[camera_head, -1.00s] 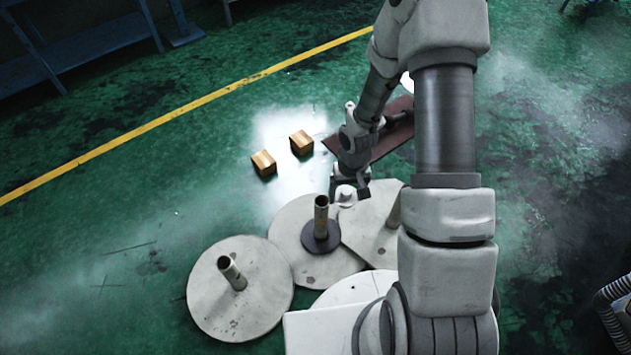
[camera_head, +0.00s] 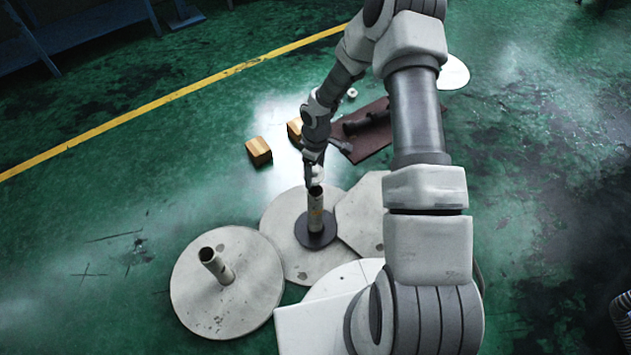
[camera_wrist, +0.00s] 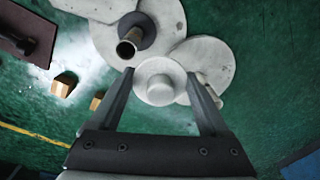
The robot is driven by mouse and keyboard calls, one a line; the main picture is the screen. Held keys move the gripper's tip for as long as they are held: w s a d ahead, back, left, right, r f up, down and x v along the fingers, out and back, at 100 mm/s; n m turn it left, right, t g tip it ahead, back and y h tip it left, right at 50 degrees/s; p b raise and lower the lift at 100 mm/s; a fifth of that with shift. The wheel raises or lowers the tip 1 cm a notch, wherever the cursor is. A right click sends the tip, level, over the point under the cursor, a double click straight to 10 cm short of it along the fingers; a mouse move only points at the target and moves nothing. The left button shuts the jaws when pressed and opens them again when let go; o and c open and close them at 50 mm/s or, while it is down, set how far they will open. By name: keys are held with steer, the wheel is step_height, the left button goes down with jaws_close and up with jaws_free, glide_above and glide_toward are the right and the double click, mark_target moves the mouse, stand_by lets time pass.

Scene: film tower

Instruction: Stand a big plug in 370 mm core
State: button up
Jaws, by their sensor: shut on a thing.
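My gripper (camera_wrist: 160,88) is shut on a white round plug (camera_wrist: 158,80), with a finger on each side of it. In the head view the plug (camera_head: 317,173) shows small, just beyond the top of an upright metal tube core (camera_head: 315,208). That core rises from a dark ring (camera_head: 312,238) on a round pale plate; its open top also shows in the wrist view (camera_wrist: 127,47), up and left of the plug. Another open core (camera_head: 215,264) stands on the left plate. I cannot tell from size which core is 370 mm.
Wooden blocks (camera_head: 258,151) lie on the green floor beyond the plates. A brown mat (camera_head: 368,135) with a dark tool-like thing on it lies behind my arm. Pale plates (camera_head: 365,215) overlap at right, partly hidden by my arm. The floor at left is clear.

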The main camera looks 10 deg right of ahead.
steer(key=w+d+f+n+b, duration=0.1)
steer(key=w+f+n+b, duration=0.3)
steer(key=f, duration=0.6)
steer(key=w+d+f+n+b, duration=0.1)
steer(key=w+f+n+b, duration=0.4)
steer(key=f+b, duration=0.4)
steer(key=shift+w+d+f+n, duration=0.15)
steer(key=shift+f+n, duration=0.35)
steer(key=shift+f, duration=0.3)
steer(key=shift+b, duration=0.65)
steer(key=shift+f+b, duration=1)
steer(key=shift+f, duration=0.1)
stand_by(0.3)
steer(key=o, duration=1.2)
step_height(320, 180, up, 18)
steer(key=p, duration=0.6)
steer(key=shift+w+f, duration=0.2)
steer(key=shift+f, duration=0.05)
